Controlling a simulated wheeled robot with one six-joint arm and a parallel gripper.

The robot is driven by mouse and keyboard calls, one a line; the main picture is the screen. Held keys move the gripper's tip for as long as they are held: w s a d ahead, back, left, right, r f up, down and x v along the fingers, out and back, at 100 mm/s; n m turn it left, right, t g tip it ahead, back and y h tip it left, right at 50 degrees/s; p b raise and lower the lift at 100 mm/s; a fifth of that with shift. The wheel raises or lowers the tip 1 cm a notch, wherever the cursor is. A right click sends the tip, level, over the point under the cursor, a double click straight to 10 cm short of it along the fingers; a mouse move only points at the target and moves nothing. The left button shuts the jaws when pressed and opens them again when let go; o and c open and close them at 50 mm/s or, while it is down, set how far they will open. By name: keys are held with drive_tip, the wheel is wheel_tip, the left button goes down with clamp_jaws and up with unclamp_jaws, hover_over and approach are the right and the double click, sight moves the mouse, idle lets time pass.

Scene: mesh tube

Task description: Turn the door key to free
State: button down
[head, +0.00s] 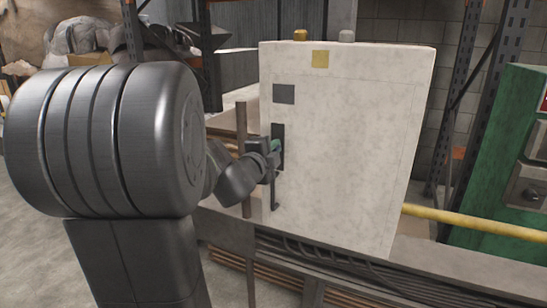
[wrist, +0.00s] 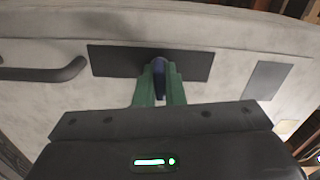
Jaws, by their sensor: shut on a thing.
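The door key (wrist: 159,67) shows in the wrist view as a small dark blue piece in front of a dark plate (wrist: 110,60) on the cabinet door. My gripper (wrist: 160,82) has green fingers, one on each side of the key, and is shut on it. In the head view my gripper (head: 274,146) reaches the dark plate (head: 279,132) near the left edge of the pale cabinet (head: 345,150). The key is hidden there behind my fingers. The cabinet door looks closed.
A dark door handle (head: 275,192) hangs below the plate; it also shows in the wrist view (wrist: 45,71). A grey square (head: 284,94) and a yellow square (head: 320,59) sit above. A yellow pipe (head: 470,217) and a green cabinet (head: 500,170) stand at right.

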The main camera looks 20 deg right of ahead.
drive_tip(key=shift+m+b, duration=0.5)
drive_tip(key=shift+m, duration=0.3)
drive_tip(key=c, duration=1.5)
unclamp_jaws()
drive_tip(key=p+v, duration=0.1)
drive_tip(key=v, duration=1.2)
drive_tip(key=shift+s+a, duration=0.25)
drive_tip(key=shift+a, duration=0.1)
